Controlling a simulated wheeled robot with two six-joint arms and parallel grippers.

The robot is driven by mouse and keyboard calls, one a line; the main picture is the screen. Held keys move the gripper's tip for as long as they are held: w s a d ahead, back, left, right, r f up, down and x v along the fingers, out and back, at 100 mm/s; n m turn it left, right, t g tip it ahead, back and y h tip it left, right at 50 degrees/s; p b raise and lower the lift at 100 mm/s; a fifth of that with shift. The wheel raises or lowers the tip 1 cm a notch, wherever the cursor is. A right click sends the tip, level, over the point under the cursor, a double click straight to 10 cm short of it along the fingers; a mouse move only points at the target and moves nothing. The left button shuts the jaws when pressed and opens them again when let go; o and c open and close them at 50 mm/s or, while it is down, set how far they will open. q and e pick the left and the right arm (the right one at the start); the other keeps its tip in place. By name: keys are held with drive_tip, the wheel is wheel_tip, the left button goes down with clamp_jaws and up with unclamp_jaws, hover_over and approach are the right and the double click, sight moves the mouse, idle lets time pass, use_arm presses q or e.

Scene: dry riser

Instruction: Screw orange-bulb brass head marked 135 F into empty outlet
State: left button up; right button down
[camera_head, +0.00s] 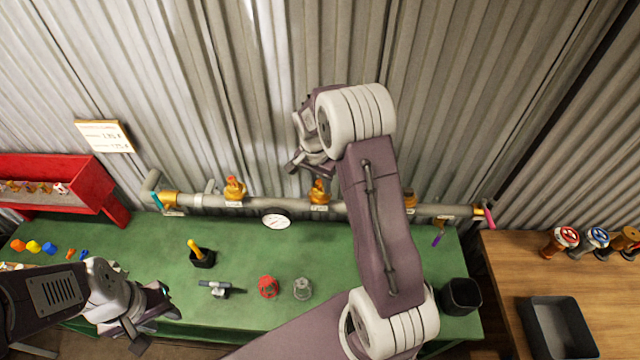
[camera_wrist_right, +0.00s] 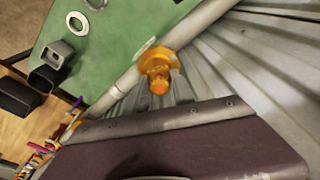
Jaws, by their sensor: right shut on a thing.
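A brass head with an orange bulb (camera_wrist_right: 158,72) shows at the pipe in the right wrist view. In the head view a brass head (camera_head: 319,190) stands at the middle of the grey pipe (camera_head: 270,201), above a white tag. My right gripper (camera_head: 303,163) is shut at this spot, just above the pipe; its fingertips are partly hidden and its grip is unclear. Whether the head is seated cannot be told, and its marking is unreadable. Another brass head (camera_head: 235,188) stands on the pipe to the left. My left gripper (camera_head: 150,325) hangs low at left; its jaws are unclear.
The green bench (camera_head: 250,260) holds a black cup with a yellow tool (camera_head: 200,253), a red cap (camera_head: 268,287), a grey fitting (camera_head: 302,288) and a dark bin (camera_head: 461,295). A red rack (camera_head: 60,175) stands left. A wooden table (camera_head: 500,270) with a black tray stands right.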

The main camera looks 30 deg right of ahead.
drive_tip(key=shift+f+m+b, duration=0.15)
drive_tip(key=shift+m+b, duration=0.15)
drive_tip(key=shift+m, duration=0.8)
drive_tip(key=m, duration=0.3)
drive_tip(key=shift+m+g, duration=0.3)
drive_tip(key=shift+g, duration=0.1)
drive_tip(key=shift+m, duration=1)
drive_tip(key=c, duration=1)
unclamp_jaws()
drive_tip(key=shift+m, duration=0.3)
drive_tip(key=shift+s, duration=0.1)
